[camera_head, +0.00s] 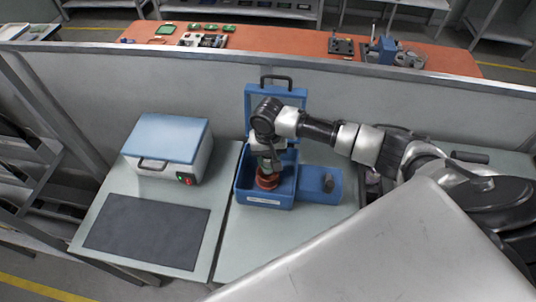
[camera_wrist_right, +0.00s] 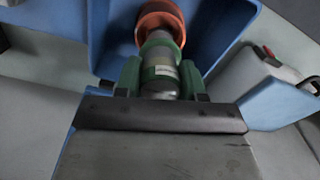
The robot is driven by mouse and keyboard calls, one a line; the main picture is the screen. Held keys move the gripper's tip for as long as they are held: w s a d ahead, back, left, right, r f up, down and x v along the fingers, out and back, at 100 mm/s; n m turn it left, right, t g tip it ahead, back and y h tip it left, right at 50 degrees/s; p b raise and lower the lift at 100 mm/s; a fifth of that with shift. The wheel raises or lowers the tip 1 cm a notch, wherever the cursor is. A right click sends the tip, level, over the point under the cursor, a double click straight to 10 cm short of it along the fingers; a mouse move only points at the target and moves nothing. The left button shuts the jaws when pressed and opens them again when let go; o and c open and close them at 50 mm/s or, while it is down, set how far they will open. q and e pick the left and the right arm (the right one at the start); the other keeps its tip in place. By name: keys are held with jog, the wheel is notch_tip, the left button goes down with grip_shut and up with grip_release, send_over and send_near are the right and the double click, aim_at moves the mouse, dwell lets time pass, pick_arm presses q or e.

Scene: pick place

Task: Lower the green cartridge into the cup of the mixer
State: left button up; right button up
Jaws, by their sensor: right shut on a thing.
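The mixer is a blue case (camera_head: 265,203) with its lid (camera_head: 262,97) standing open at the back. An orange-red cup (camera_head: 267,183) sits inside it, and the cup also shows in the wrist view (camera_wrist_right: 150,12). My right gripper (camera_head: 268,168) points down into the case, directly over the cup. It is shut on the green cartridge (camera_wrist_right: 161,72), which has a pale label. The cartridge's far end overlaps the cup's opening in the wrist view; how deep it sits I cannot tell. My left gripper is not in view.
A white box with a blue lid (camera_head: 168,137) and red and green buttons stands left of the mixer. A dark mat (camera_head: 147,231) lies in front of it. A blue side shelf (camera_head: 320,186) adjoins the mixer's right. A low wall (camera_head: 340,95) runs behind.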

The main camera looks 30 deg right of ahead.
jog(key=shift+f+b, duration=0.6)
jog(key=shift+f, duration=1.25)
dwell(0.5)
jog(key=o, duration=1.2)
jog(key=shift+c, duration=0.2)
jog(key=c, duration=0.4)
jog(key=shift+o, duration=0.2)
